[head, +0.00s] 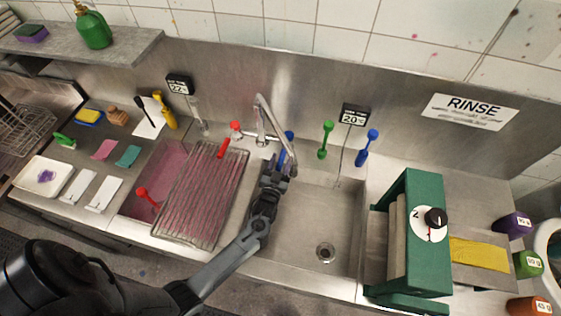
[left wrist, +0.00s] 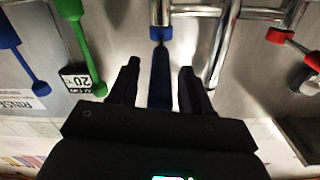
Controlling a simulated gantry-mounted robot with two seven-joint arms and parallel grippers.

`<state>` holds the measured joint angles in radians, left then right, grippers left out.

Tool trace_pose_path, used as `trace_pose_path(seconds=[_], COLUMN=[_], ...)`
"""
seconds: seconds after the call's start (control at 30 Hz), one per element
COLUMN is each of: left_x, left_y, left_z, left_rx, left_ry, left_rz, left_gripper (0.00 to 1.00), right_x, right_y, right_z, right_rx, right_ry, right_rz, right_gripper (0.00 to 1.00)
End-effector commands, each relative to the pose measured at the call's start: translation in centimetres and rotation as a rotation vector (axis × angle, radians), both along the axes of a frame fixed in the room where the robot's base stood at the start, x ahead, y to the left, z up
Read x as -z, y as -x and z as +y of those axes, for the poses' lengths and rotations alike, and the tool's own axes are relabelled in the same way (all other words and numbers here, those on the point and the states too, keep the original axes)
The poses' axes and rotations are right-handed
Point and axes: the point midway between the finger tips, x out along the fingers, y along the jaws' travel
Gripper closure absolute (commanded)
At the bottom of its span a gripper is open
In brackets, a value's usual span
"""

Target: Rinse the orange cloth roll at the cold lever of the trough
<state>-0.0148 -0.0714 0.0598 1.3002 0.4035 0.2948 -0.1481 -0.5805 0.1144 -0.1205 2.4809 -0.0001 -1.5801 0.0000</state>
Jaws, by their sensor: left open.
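The trough's steel basin (head: 305,215) has a tap (head: 262,118) at its back, with a red lever (head: 229,140) on its left and a blue lever (head: 288,135) on its right. My left gripper (head: 279,168) is open over the basin's back left, close to the blue lever. In the left wrist view the blue lever (left wrist: 161,75) lies between the two open fingers; contact cannot be told. An orange rolled or jar-like item (head: 528,306) with a white label is cut off at the bottom right corner; I cannot tell if it is the cloth roll. My right gripper is out of view.
A green lever (head: 325,140) and another blue lever (head: 367,147) stand at the back wall.

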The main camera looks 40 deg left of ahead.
Motion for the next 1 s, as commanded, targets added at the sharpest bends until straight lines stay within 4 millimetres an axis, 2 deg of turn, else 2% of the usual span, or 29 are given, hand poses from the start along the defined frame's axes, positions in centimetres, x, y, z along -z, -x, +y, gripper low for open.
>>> trace_pose_path(seconds=[0.37, 0.7, 1.0], left_x=[0.02, 0.02, 0.05], left_y=[-0.40, -0.39, -0.46], left_z=[0.22, 0.20, 0.21], left_rx=[0.000, 0.000, -0.001], left_ry=[-0.001, -0.001, 0.000], left_rz=[0.000, 0.000, 0.000], left_gripper=[0.52, 1.00, 1.00], right_x=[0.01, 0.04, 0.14], right_y=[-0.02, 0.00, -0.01], right_z=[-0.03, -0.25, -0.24], right_rx=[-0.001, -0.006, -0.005], right_ry=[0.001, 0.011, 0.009], right_rz=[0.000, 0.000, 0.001], right_gripper=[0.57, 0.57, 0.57])
